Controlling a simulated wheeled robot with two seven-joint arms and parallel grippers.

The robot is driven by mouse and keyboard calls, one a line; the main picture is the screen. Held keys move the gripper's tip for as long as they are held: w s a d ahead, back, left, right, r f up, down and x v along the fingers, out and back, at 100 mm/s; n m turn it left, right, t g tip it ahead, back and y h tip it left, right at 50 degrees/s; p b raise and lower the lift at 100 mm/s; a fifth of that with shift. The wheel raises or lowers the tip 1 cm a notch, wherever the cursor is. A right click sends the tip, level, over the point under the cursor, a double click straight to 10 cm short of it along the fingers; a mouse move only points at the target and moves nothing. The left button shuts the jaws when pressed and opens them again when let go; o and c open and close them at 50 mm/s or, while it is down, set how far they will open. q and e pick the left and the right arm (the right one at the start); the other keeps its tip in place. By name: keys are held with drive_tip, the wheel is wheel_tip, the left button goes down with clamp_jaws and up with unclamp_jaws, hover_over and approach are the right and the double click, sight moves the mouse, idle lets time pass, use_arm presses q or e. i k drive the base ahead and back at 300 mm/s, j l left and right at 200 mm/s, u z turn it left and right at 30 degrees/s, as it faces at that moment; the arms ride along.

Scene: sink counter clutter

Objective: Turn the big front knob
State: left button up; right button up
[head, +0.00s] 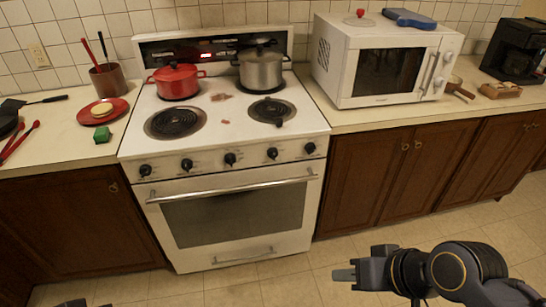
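A white stove (222,165) stands in the middle of the head view. Its front panel carries a row of several black knobs. The middle knob (230,158) looks slightly larger than its neighbours, the left-end knob (145,170) and the right-end knob (310,147). My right gripper (342,274) is low in front of the stove, at the lower right. Its fingers point left, well apart from the knobs, and I cannot tell whether they are open. Only small dark parts of my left gripper (75,303) show at the bottom left edge.
A red pot (176,81) and a steel pot (261,69) stand on the back burners. The oven handle (235,186) sticks out below the knobs. A microwave (385,62) is on the right counter.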

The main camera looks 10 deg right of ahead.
sight(145, 169)
drive_tip(key=i+j, duration=0.3)
drive_tip(key=i, duration=0.15)
drive_tip(key=i+j, duration=0.25)
drive_tip(key=i, duration=0.2)
drive_tip(key=k+j+u, duration=0.05)
